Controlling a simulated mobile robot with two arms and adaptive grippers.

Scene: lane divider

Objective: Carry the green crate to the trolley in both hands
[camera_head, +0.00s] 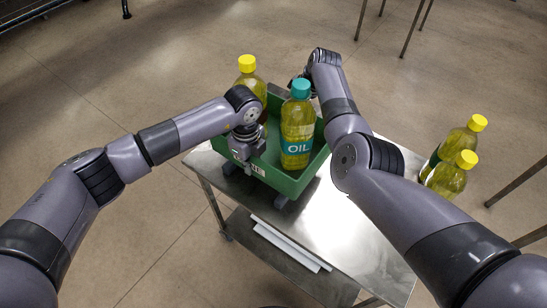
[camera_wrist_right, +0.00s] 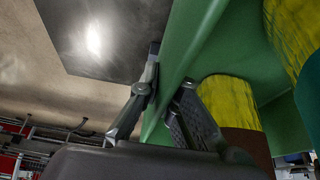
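The green crate (camera_head: 311,163) stands on or just above a metal-topped table at its far left end; I cannot tell if it touches the top. Bottles of yellow oil stand in it: one with a teal cap (camera_head: 298,130) and one with a yellow cap (camera_head: 247,70). My left gripper (camera_head: 243,152) is at the crate's near-left wall, fingers at the rim; its grip is unclear. My right gripper (camera_wrist_right: 165,90) has its fingers on both sides of a crate wall (camera_wrist_right: 187,45) and looks closed on it. In the head view it is mostly hidden behind its arm. No separate trolley is identifiable.
The metal table (camera_head: 335,225) has a bare top to the right of the crate and a lower shelf with white flat pieces (camera_head: 290,245). Two yellow-capped bottles (camera_head: 455,155) stand at the right, beyond my right arm. Table legs show top right. Floor at left is open.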

